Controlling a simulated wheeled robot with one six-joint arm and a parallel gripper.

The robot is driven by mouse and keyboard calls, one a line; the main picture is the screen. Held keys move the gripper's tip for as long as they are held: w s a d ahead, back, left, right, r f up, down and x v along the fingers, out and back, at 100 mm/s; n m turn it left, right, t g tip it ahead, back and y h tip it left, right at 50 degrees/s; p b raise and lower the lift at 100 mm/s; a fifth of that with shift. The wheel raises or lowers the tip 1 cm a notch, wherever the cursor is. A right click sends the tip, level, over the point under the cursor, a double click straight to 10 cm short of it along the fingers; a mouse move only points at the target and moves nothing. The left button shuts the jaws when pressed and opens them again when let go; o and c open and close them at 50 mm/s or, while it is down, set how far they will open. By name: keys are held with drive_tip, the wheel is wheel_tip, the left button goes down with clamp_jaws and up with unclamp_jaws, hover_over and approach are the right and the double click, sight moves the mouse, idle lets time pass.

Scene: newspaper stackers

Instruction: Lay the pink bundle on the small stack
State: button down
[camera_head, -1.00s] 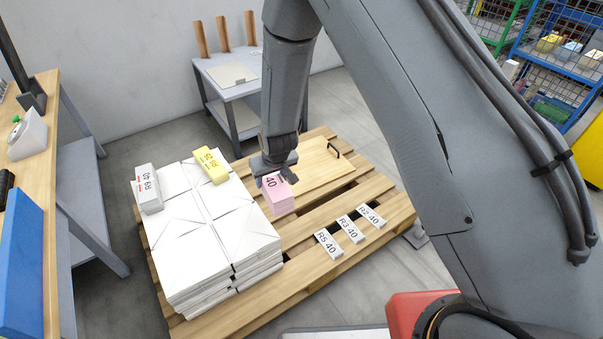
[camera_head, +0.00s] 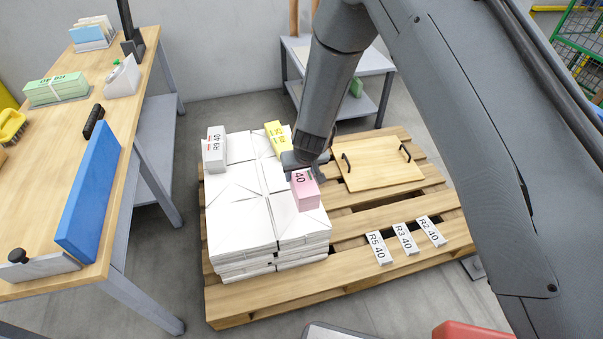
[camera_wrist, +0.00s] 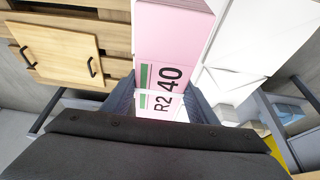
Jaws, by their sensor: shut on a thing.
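The pink bundle (camera_head: 306,190) is held in my gripper (camera_head: 304,167), which is shut on it. In the wrist view the pink bundle (camera_wrist: 172,50) shows a white label reading "R2 40" with a green stripe, between the two fingers of my gripper (camera_wrist: 160,103). In the head view the bundle overlaps the right side of the big stack of white bundles (camera_head: 240,225) on the pallet; I cannot tell its height above it. A white bundle (camera_head: 214,150) and a yellow bundle (camera_head: 277,137) lie on that stack. A small green stack (camera_head: 58,90) lies on the bench at left.
The wooden pallet (camera_head: 270,300) carries a board with black handles (camera_head: 375,165) and cards R5 (camera_head: 379,249), R3 (camera_head: 405,239) and R2 (camera_head: 431,231). A blue panel (camera_head: 88,190) stands on the bench's near edge. A light blue-and-white stack (camera_head: 92,35) sits at the bench's back.

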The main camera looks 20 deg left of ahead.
drive_tip(key=shift+b, duration=0.3)
wheel_tip(320, 180, down, 8)
drive_tip(key=b, duration=0.8)
drive_tip(key=shift+r, duration=0.2)
drive_tip(key=shift+f+b, duration=0.6)
idle(0.3)
drive_tip(key=c, duration=0.6)
unclamp_jaws()
drive_tip(key=shift+c, duration=0.2)
drive_tip(key=shift+s, duration=0.1)
drive_tip(key=shift+d, duration=0.1)
